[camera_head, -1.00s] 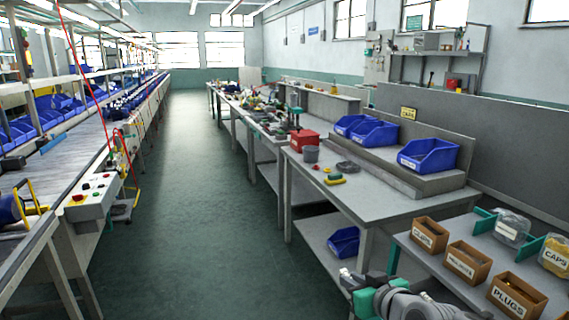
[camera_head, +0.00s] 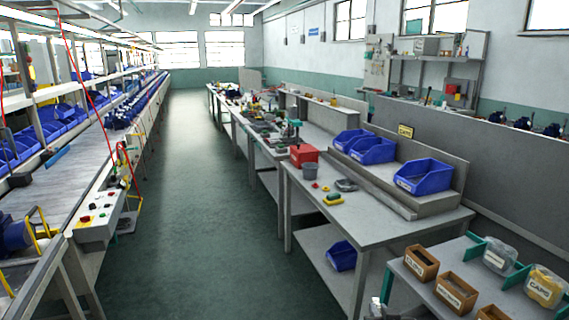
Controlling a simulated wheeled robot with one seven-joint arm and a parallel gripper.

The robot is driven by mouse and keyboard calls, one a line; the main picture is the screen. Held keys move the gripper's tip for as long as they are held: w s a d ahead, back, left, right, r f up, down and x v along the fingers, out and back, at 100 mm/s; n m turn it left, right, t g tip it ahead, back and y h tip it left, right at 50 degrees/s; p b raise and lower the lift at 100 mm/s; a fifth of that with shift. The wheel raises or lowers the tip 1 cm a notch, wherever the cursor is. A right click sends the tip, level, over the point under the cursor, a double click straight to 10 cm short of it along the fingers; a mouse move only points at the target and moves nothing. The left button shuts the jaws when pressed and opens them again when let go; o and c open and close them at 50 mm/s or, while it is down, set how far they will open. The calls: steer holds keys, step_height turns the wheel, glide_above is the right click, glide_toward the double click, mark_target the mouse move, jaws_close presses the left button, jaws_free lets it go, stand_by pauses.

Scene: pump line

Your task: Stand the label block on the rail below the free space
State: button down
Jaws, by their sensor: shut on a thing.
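My gripper is outside the picture; only a small grey piece of my arm shows at the bottom edge. A yellow block marked CAPS (camera_head: 406,131) stands on top of the back panel of the middle bench, above the gap between two blue bins. The blue bins (camera_head: 424,177) sit on a raised grey step (camera_head: 405,208); the right one carries a white label. On the near table, a clear bag (camera_head: 500,255) and a bag of yellow parts marked CAPS (camera_head: 545,288) sit among teal dividers (camera_head: 474,246). I cannot tell which edge is the rail.
Small brown labelled boxes (camera_head: 422,263) stand on the near table's front. The middle bench (camera_head: 385,226) holds a red box (camera_head: 303,155), a grey cup (camera_head: 309,170) and small coloured parts. A conveyor line (camera_head: 60,190) runs along the left. The green floor aisle (camera_head: 195,220) is clear.

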steer(key=s+d+m+h, duration=0.1)
steer(key=d+m+h, duration=0.1)
steer(key=d, duration=0.2)
steer(key=w+a+r+n+y, duration=0.1)
steer(key=a+r+n+y, duration=0.35)
steer(key=a, duration=0.75)
steer(key=shift+m+h, duration=0.65)
steer(key=shift+m, duration=0.1)
steer(key=v, duration=0.3)
steer(key=r+v, duration=0.1)
steer(key=v, duration=0.1)
steer(key=shift+w+a+r, duration=0.1)
steer(key=shift+r, duration=0.05)
steer(key=x, duration=0.5)
steer(key=v, duration=0.5)
